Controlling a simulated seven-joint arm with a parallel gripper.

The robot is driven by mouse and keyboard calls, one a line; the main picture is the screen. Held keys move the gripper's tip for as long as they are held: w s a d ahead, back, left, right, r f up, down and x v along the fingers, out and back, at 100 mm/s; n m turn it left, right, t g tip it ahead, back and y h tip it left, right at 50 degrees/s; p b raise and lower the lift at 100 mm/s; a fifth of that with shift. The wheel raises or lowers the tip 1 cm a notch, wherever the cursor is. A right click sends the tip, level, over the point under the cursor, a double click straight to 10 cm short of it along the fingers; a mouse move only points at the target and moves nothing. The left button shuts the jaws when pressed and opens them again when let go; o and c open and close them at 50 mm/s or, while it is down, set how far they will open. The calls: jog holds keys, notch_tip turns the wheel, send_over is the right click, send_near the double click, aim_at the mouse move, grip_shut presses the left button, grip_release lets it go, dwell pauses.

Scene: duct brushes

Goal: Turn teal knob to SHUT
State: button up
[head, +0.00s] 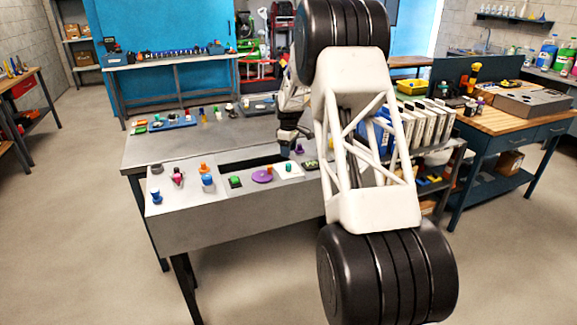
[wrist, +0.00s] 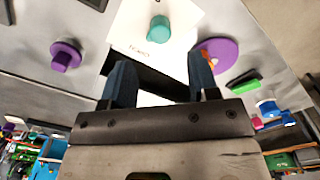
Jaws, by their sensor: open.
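The teal knob (wrist: 159,28) sits on a white plate (wrist: 186,14) in the wrist view. Small lettering on the plate is too blurred to read, so the knob's setting cannot be told. In the head view the teal knob (head: 288,168) is small, on its white plate on the grey panel top. My gripper (wrist: 160,62) is open and empty, its two dark fingers apart. The knob shows beyond the fingertips, between their lines, and is not touched. In the head view my gripper (head: 291,147) is just behind the knob, partly hard to make out.
A purple disc (head: 262,176) and a green button (head: 236,180) lie left of the teal knob. A purple knob (wrist: 65,55) is on its other side. Blue, orange and pink pieces stand further left. White binders (head: 425,122) stand to the right.

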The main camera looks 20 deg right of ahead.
aim_at(288, 164)
jog(key=shift+f, duration=3.8)
jog(key=shift+c, duration=0.5)
jog(key=c, duration=0.8)
jog(key=shift+c, duration=0.2)
